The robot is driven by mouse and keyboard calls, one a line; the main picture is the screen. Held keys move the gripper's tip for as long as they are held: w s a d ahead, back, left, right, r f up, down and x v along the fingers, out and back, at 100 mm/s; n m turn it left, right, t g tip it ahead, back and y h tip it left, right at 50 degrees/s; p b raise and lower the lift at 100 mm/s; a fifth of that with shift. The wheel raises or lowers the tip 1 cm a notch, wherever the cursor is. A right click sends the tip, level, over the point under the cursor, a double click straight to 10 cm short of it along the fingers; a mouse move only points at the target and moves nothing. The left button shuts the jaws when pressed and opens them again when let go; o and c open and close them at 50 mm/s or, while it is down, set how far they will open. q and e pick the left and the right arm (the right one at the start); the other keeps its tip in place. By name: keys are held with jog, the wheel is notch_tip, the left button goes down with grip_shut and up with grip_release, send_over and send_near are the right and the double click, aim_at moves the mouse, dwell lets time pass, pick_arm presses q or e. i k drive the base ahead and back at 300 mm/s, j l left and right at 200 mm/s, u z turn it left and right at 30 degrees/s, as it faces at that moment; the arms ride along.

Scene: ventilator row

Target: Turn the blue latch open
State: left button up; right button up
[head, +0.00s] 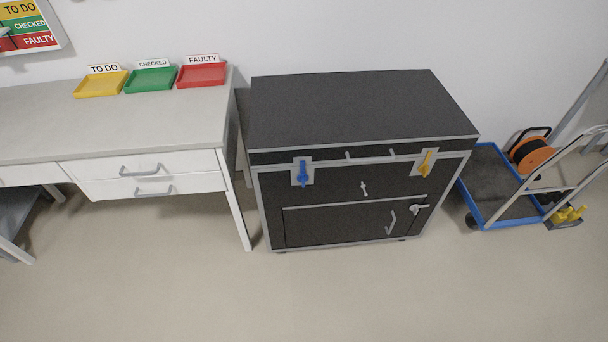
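The blue latch (302,173) sits on a light plate at the upper left of the front of a dark grey case (352,217) with light metal edges. Its handle points roughly up and down. A yellow latch (426,163) sits on a similar plate at the upper right of the same front, slightly tilted. The lid (355,105) of the case looks closed. Neither of my grippers shows in the head view.
A white desk (110,125) with drawers stands left of the case, with yellow, green and red trays (150,80) on it. A blue-edged cart (495,190) with an orange cable reel (532,155) stands right. The floor (340,295) in front is clear.

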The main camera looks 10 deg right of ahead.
aim_at(302, 177)
jog(key=i+l+u, duration=0.15)
jog(key=l, duration=0.15)
jog(key=i+l+u, duration=0.15)
jog(key=l, duration=0.15)
jog(key=i+l+u, duration=0.15)
jog(key=l, duration=0.2)
jog(key=l+u, duration=0.15)
jog(key=l, duration=0.2)
jog(key=i, duration=0.05)
